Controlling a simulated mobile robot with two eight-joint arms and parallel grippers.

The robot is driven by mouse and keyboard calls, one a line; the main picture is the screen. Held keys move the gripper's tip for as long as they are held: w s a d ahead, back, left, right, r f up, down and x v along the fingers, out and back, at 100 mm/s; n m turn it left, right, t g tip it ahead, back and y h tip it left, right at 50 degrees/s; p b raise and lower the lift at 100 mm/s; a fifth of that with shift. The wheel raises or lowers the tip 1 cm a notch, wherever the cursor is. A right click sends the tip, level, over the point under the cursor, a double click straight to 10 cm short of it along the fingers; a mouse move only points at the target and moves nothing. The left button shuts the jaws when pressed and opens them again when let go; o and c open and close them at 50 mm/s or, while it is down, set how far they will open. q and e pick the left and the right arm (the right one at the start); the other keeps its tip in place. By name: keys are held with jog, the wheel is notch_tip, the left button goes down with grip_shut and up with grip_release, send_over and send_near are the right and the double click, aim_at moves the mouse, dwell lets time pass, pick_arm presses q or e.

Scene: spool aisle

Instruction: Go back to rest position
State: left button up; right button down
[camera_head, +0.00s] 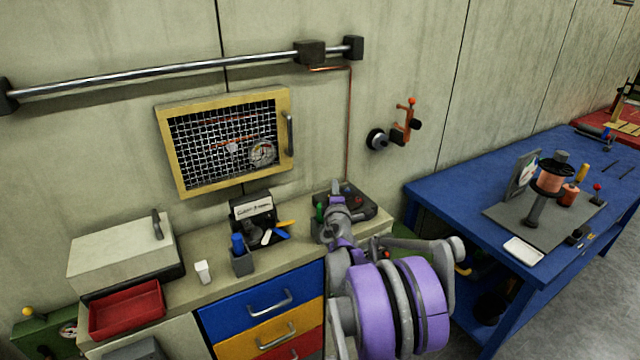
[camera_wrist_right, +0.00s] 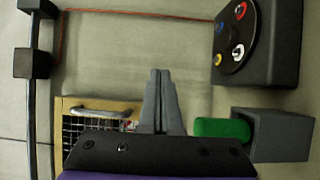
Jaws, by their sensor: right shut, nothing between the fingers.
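My right gripper (camera_head: 336,188) is at the end of my purple and grey right arm, above the workbench in the middle of the head view. It is in front of a dark control box (camera_head: 357,200) and partly covers it. In the right wrist view the two grey fingers (camera_wrist_right: 160,75) are together and empty. They point toward the wall, with the control box (camera_wrist_right: 257,45) and a green cylinder (camera_wrist_right: 222,129) in a grey holder to their right in that view. My left gripper is not in view.
A mesh-door cabinet (camera_head: 180,142) hangs on the wall under a metal rail (camera_head: 170,73). The workbench (camera_head: 205,292) carries a red tray (camera_head: 127,310), a lidded box (camera_head: 120,248) and a pen cup (camera_head: 242,263). A blue table (camera_head: 440,205) stands at the right, bearing a spool stand (camera_head: 535,208).

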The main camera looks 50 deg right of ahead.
jog(key=shift+s+d, duration=0.1)
jog(key=shift+s, duration=0.15)
jog(key=s+a+r+m+g, duration=0.1)
jog(key=s+a+m, duration=0.15)
jog(key=a, duration=0.45)
jog(key=s+a+r+m+g, duration=0.1)
jog(key=a+r+m, duration=0.1)
jog(key=a+m, duration=0.35)
jog(key=s+a+f+g+y, duration=0.1)
jog(key=s+a+f+y, duration=0.3)
jog(key=a, duration=0.7)
jog(key=s+a+f+g+y, duration=0.2)
jog(key=s+a+f+y, duration=0.2)
jog(key=a, duration=0.7)
jog(key=s+a+f+g+y, duration=0.1)
jog(key=s+a+f+y, duration=0.4)
jog(key=s+a, duration=0.5)
notch_tip(320, 180, down, 3)
jog(key=shift+s+a+r+m, duration=0.15)
jog(key=shift+s+a+m, duration=0.2)
jog(key=shift+a, duration=0.6)
